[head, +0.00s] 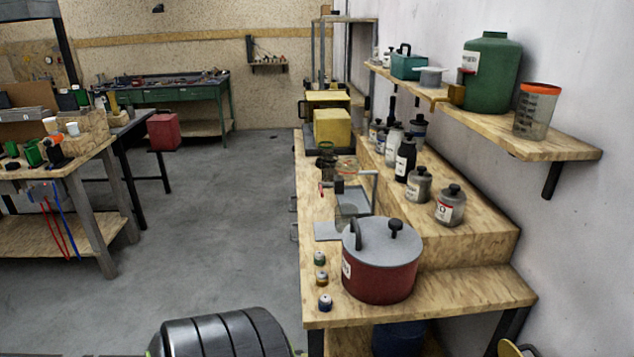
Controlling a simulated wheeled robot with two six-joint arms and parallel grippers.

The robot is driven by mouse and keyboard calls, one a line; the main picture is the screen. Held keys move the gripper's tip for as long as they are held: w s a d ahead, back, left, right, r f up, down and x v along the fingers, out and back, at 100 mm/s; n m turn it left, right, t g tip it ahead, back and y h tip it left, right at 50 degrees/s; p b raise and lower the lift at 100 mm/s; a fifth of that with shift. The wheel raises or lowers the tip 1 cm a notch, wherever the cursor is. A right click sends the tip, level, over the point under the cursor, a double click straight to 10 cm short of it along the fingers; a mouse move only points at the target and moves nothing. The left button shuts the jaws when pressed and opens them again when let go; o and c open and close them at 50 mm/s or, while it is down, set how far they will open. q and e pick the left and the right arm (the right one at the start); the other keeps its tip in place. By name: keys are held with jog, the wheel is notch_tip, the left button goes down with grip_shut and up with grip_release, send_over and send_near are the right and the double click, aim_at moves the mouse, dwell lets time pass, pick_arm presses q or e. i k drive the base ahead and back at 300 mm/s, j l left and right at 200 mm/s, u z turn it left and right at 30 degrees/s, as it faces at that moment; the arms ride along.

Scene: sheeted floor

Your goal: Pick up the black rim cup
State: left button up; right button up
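I cannot make out a cup with a black rim in the head view. A clear cup with an orange rim (537,115) and dark markings stands upright on the wall shelf at the right. Two small pale cups (72,129) stand on the left workbench; their rims are too small to tell. Neither my left nor my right gripper can be seen in this view.
The right bench (430,292) holds a large red pot (380,275), small jars (320,258) and a raised step with several bottles (405,158). The wall shelf (560,148) also carries a green jug (490,75). Grey floor (220,220) is open between the benches.

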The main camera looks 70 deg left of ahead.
aim_at(330, 169)
jog(key=k+j+u, duration=0.2)
jog(key=u, duration=0.2)
jog(key=k+j+u, duration=0.15)
jog(key=u, duration=0.25)
jog(key=j+u, duration=0.1)
jog(key=u, duration=0.95)
jog(key=z, duration=1.35)
jog(key=u, duration=1.35)
jog(key=i+j+z, duration=0.15)
jog(key=i+j, duration=0.3)
jog(key=i+j+z, duration=0.15)
jog(key=i+j, duration=0.25)
jog(key=j, duration=0.25)
